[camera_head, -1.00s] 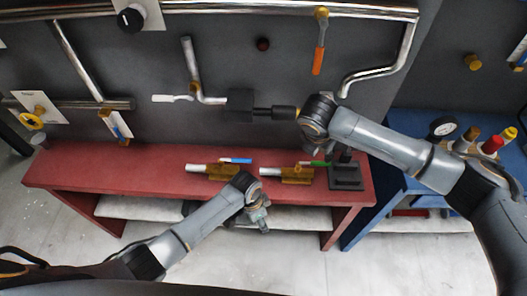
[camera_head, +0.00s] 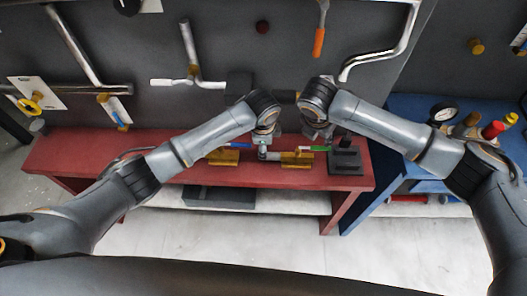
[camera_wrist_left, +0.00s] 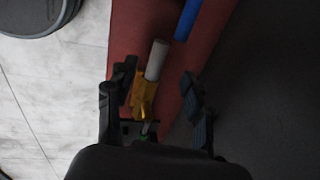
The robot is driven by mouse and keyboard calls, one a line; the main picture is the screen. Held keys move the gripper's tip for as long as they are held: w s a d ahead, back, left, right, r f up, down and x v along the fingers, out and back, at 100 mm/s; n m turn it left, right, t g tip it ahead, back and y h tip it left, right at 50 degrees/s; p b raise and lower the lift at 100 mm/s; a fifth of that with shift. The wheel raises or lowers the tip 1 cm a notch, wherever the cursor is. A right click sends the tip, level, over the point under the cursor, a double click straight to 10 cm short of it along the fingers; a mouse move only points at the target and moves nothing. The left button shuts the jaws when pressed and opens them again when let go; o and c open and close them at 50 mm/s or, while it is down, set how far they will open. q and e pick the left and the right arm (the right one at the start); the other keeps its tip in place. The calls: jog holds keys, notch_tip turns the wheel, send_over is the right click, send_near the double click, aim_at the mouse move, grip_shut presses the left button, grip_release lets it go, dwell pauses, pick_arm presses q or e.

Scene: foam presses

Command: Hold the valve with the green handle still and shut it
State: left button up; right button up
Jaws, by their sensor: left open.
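The green-handled valve lies on the red bench, with a brass body (camera_head: 300,158), a pale pipe end and a green handle (camera_head: 315,148). In the left wrist view its brass body (camera_wrist_left: 143,92) and pale pipe (camera_wrist_left: 156,60) show between the fingers, with a bit of green near the palm. My left gripper (camera_head: 265,150) is open over the valve's pipe end; it also shows in the left wrist view (camera_wrist_left: 157,88). I cannot tell whether it touches. My right gripper (camera_head: 318,128) hangs above and behind the green handle; its fingers are unclear.
A blue-handled valve (camera_head: 224,156) lies to the left on the red bench (camera_head: 75,150). A black fixture (camera_head: 346,160) stands just right of the green handle. Wall pipes (camera_head: 190,50) run behind. A blue bench (camera_head: 405,110) with a gauge and bottles is at right.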

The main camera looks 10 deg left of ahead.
aim_at(287, 155)
pick_arm(q)
jog(key=f, duration=0.2)
jog(key=w+f, duration=0.1)
jog(key=f, duration=0.5)
jog(key=shift+w+f, duration=0.25)
jog(key=shift+w, duration=0.1)
grip_shut()
dwell(0.7)
